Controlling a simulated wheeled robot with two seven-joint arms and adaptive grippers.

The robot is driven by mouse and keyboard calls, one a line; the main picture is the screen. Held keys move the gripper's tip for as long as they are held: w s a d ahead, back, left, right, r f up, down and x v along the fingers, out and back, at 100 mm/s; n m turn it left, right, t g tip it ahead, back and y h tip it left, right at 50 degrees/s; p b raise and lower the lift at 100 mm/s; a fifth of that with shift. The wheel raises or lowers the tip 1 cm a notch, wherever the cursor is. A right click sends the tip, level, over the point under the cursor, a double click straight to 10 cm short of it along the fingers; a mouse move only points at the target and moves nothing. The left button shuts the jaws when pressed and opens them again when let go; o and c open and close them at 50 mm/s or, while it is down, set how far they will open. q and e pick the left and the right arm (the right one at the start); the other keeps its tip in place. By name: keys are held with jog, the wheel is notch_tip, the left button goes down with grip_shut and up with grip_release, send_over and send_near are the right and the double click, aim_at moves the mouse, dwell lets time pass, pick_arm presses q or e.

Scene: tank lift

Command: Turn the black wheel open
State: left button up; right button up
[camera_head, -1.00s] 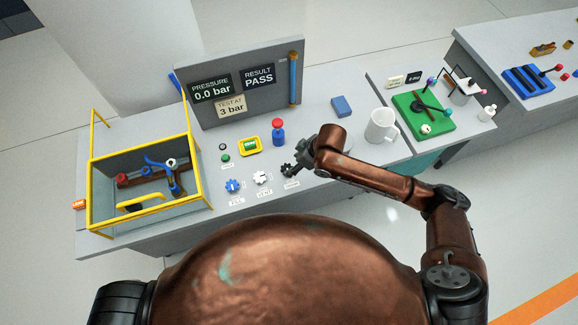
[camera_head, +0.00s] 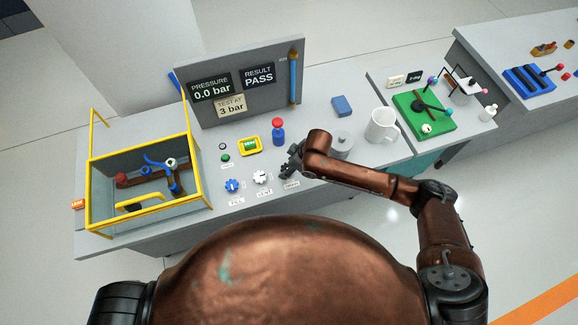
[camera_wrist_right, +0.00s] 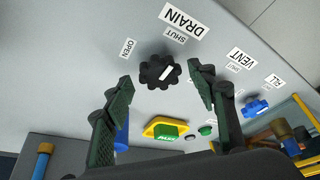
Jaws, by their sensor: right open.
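The black wheel (camera_wrist_right: 160,72) with a scalloped rim shows in the right wrist view under the DRAIN label (camera_wrist_right: 184,18). Its white mark slants up and right, to the side of the SHUT label (camera_wrist_right: 176,35) and away from the OPEN label (camera_wrist_right: 128,48). My right gripper (camera_wrist_right: 161,74) is open, with one finger on each side of the wheel in this view and nothing held; I see no contact. In the head view my right gripper (camera_head: 291,162) is over the wheel's spot and mostly hides the wheel. My left gripper is not in view.
The white VENT wheel (camera_head: 261,177) and blue FILL wheel (camera_head: 232,186) sit left of the gripper. Behind are a yellow-framed green button (camera_head: 250,145) and a red-topped blue part (camera_head: 278,131). A white mug (camera_head: 381,126) stands right. The panel (camera_head: 245,85) reads 0.0 bar, PASS.

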jog(key=shift+c, duration=0.6)
jog(key=c, duration=1)
jog(key=shift+c, duration=0.2)
